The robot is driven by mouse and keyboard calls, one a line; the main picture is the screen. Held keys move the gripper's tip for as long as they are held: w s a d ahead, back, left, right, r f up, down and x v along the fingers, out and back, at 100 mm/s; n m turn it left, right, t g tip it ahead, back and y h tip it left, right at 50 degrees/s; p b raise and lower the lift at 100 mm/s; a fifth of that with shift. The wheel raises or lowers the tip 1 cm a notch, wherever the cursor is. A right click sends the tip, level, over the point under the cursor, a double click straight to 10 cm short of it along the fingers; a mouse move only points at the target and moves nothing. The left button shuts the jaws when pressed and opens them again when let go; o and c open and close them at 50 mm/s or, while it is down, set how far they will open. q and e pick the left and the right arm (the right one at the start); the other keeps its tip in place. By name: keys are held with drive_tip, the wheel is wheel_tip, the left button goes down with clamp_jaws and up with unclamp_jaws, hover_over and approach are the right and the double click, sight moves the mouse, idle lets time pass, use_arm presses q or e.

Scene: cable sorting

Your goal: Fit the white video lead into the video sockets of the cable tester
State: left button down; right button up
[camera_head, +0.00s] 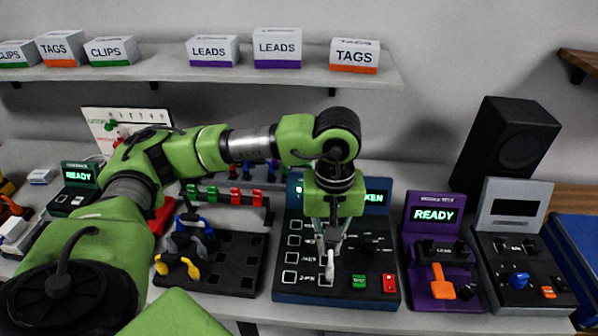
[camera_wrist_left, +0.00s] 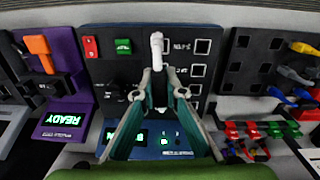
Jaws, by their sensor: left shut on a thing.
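The cable tester (camera_head: 340,294) is a dark panel with a blue base, square sockets on its left side and a partly hidden lit screen ending in "KEN". My left gripper (camera_head: 331,240) is above it, pointing down, shut on the white video lead (camera_head: 329,266). In the left wrist view the fingertips (camera_wrist_left: 158,72) close around the white lead (camera_wrist_left: 156,46). A pale part of it seems to run along one finger. The white end is over the bottom socket of the column nearer the panel's middle; I cannot tell whether it is seated. My right gripper is not in view.
A black rack (camera_head: 232,265) with yellow, blue and grey leads lies left of the tester. A purple "READY" unit (camera_head: 416,290) and a grey-topped device (camera_head: 510,240) stand right. Red and green clips (camera_head: 240,198) are behind.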

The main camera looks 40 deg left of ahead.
use_arm(q)
drive_tip(key=w+a+r+n+p, duration=0.2)
drive_tip(key=w+a+n+p, duration=0.45)
drive_tip(key=n, duration=0.75)
drive_tip(key=w+a+f+n+b, duration=0.1)
drive_tip(key=a+f+n+b, duration=0.1)
drive_tip(key=f, duration=0.1)
drive_tip(key=w+a+f+n+b, duration=0.1)
drive_tip(key=a, duration=0.1)
drive_tip(key=shift+w+f, duration=0.25)
drive_tip(key=shift+w, duration=0.1)
drive_tip(key=shift+f+b, duration=0.55)
drive_tip(key=shift+b, duration=0.15)
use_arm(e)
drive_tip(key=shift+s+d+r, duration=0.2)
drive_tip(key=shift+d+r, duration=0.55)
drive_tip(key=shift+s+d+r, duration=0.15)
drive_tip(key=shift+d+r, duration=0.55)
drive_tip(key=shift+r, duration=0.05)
use_arm(q)
drive_tip(key=shift+b, duration=0.3)
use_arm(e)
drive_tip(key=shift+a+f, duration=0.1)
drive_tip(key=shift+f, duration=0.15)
use_arm(q)
drive_tip(key=shift+f, duration=0.15)
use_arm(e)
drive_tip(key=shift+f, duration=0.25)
